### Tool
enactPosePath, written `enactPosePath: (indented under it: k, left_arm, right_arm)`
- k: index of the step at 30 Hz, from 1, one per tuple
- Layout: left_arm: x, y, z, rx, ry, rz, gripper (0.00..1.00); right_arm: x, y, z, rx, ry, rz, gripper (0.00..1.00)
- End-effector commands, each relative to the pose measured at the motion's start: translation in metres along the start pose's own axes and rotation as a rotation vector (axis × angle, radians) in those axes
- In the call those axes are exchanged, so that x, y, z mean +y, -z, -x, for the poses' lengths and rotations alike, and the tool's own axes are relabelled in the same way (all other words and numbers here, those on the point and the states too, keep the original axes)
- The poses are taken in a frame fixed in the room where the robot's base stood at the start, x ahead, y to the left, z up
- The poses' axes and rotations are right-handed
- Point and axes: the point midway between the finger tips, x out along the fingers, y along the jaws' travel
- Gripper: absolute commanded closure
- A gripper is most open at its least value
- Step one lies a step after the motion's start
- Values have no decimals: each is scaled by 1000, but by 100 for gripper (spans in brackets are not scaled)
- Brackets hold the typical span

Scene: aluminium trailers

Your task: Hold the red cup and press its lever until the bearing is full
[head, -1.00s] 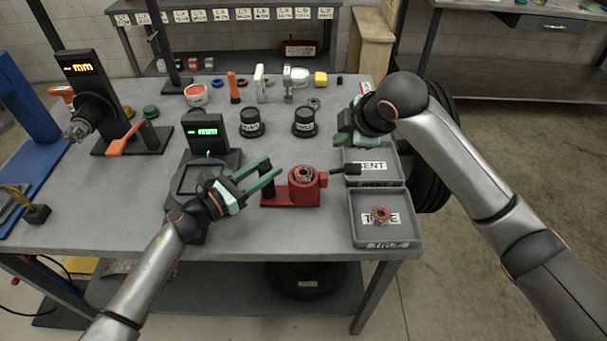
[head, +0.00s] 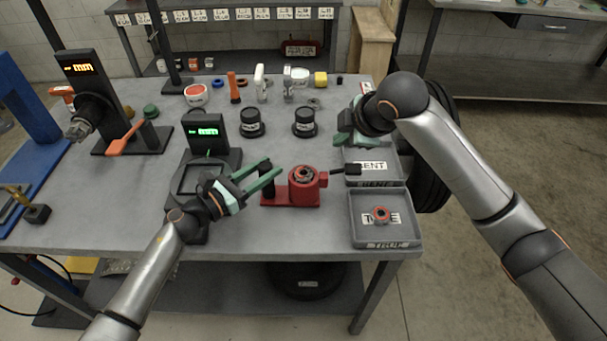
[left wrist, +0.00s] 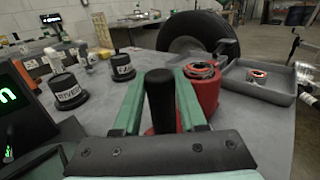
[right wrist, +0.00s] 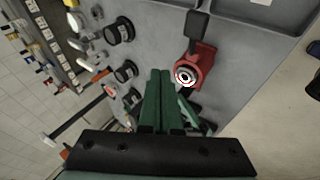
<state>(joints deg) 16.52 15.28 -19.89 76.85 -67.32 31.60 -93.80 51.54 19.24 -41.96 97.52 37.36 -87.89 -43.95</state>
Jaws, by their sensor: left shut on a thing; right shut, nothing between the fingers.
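The red cup (head: 303,190) stands upright on the table, a bearing (head: 305,174) in its round top. A black upright grip (head: 266,182) rises from the left end of its red base. Its lever, with a black handle (head: 346,169), sticks out to the right; it also shows in the right wrist view (right wrist: 197,25). My left gripper (head: 273,173) is shut on the black grip, which stands between its fingers in the left wrist view (left wrist: 160,98). My right gripper (right wrist: 160,74) is shut and empty, behind the lever in the head view and apart from it.
Two trays sit at the table's right edge; the front one (head: 366,236) holds a red-ringed bearing (head: 381,214). A green-lit gauge (head: 206,132) stands left of the cup. Two black pots (head: 252,123) (head: 304,123) stand behind it. The table in front of the cup is clear.

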Motion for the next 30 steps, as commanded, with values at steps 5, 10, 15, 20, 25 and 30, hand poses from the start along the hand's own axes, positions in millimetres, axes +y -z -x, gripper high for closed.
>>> enactPosePath:
  k: [5, 10, 15, 20, 25, 30]
  left_arm:
    - [-1, 1, 0, 1, 3, 1, 100]
    - [-1, 1, 0, 1, 3, 1, 100]
    - [-1, 1, 0, 1, 3, 0, 100]
    - [-1, 1, 0, 1, 2, 1, 100]
    - [-1, 1, 0, 1, 2, 0, 100]
    - [-1, 1, 0, 1, 2, 0, 100]
  right_arm:
    - [0, 0, 0, 0, 0, 0, 100]
    - [13, 12, 15, 3, -5, 1, 100]
    - [21, 21, 27, 1, -1, 0, 100]
    - [20, 20, 27, 0, 0, 0, 100]
    - [18, 18, 24, -1, 1, 0, 100]
    - [9, 9, 12, -2, 2, 0, 100]
